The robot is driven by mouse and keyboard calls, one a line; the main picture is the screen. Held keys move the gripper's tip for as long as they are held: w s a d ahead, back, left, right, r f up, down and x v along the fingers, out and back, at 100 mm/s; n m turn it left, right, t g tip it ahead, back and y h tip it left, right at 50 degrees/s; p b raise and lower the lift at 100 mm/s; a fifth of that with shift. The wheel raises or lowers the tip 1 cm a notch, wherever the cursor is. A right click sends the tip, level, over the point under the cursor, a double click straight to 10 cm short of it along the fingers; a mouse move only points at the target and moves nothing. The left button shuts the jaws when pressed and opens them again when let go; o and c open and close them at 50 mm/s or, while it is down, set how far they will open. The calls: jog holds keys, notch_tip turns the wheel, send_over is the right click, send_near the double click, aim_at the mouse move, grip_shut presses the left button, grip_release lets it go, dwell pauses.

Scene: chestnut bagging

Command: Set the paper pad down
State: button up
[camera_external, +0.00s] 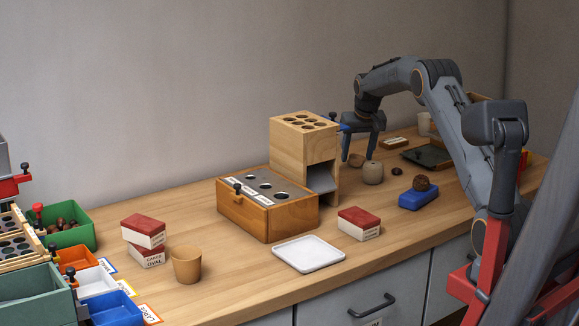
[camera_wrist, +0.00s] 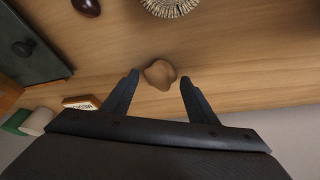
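My gripper (camera_external: 357,157) points down over the back of the wooden bench, beside the wooden block tower. Its two fingers are apart, with a gap on each side of a small tan, rounded, uneven piece (camera_wrist: 160,74). That piece looks like the paper pad, though I cannot be sure. It appears to lie on the bench top, free of both fingers. The piece also shows in the external view (camera_external: 356,160), low between the fingers. In the wrist view my open gripper (camera_wrist: 160,76) holds nothing.
A twine ball (camera_external: 373,173) stands close to the gripper; a chestnut (camera_external: 397,170) and a dark tray (camera_external: 428,157) lie to its right. A blue block (camera_external: 418,199) bears a brown ball. The wooden tower (camera_external: 290,150) stands left.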

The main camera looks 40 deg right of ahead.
jog(key=shift+r, duration=0.1)
jog(key=v, duration=1.2)
jog(key=shift+a, duration=0.15)
